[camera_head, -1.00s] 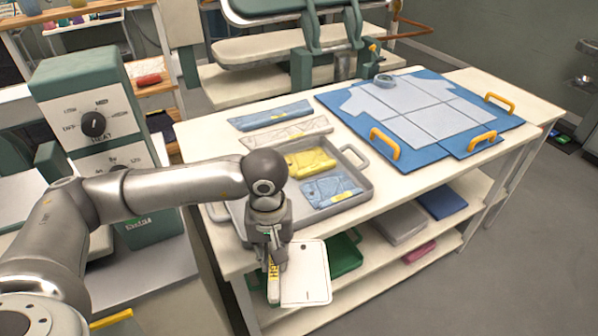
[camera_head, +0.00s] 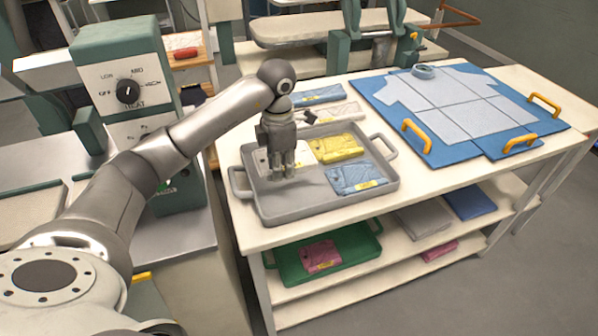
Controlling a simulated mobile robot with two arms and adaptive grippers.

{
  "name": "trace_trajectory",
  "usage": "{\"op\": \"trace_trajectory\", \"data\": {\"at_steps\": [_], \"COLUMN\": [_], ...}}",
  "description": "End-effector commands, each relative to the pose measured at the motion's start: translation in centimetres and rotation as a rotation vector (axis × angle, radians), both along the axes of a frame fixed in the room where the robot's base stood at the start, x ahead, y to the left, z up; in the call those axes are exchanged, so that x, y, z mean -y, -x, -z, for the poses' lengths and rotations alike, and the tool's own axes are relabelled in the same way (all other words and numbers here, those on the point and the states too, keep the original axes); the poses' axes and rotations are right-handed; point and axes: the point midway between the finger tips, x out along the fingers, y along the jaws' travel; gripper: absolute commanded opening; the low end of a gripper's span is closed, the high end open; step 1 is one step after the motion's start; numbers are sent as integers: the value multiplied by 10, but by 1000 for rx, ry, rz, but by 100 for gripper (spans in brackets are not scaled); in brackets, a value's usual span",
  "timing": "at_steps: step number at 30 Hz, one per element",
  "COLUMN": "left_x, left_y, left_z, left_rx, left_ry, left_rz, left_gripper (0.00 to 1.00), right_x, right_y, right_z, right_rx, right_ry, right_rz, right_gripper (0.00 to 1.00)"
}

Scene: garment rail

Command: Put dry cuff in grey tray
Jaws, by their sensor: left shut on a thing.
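The grey tray (camera_head: 300,211) sits on the white table with a yellow folded cuff (camera_head: 335,147) and a blue folded cuff (camera_head: 357,176) lying in its right part. My left gripper (camera_head: 282,175) points down over the tray's left part. It is shut on a white cuff (camera_head: 262,159), which shows on both sides of the fingers and is partly hidden by them. The white cuff is at or just above the tray floor; I cannot tell if it touches. Which cuff is dry cannot be told by look alone. My right gripper is not in view.
A blue strip (camera_head: 318,95) and a pale patterned strip (camera_head: 327,114) lie behind the tray. A blue board (camera_head: 470,147) with yellow handles is to the right. A green tray (camera_head: 345,262) holding a pink cuff (camera_head: 321,256) is on the shelf below.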

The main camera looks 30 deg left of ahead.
Motion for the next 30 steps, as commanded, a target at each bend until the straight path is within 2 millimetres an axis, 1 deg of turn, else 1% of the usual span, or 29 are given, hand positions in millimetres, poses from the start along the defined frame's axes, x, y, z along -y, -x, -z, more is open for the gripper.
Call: {"op": "trace_trajectory", "data": {"at_steps": [1, 4, 11, 17, 19, 25, 28, 29, 30], "left_x": [0, 1, 0, 1, 1, 1, 1, 1, 1], "left_y": [1, 1, 1, 1, 0, 0, 0, 0, 0], "left_z": [10, 27, 46, 73, 77, 78, 81, 81, 80], "left_rx": [-7, -5, -2, -3, -1, 1, 1, 1, 1], "left_ry": [1, 1, -1, 1, 1, 0, 0, 0, 1], "left_rz": [0, 3, 4, 5, 6, 6, 6, 6, 6], "left_gripper": [0, 0, 0, 0, 0, 0, 0, 20, 25], "right_x": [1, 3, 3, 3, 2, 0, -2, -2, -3], "right_y": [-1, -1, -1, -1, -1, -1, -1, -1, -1], "right_z": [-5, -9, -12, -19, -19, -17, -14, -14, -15], "right_rx": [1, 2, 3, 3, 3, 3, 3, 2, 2], "right_ry": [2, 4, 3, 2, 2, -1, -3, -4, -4], "right_rz": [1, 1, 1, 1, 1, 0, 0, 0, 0], "right_gripper": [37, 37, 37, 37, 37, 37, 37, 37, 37]}}
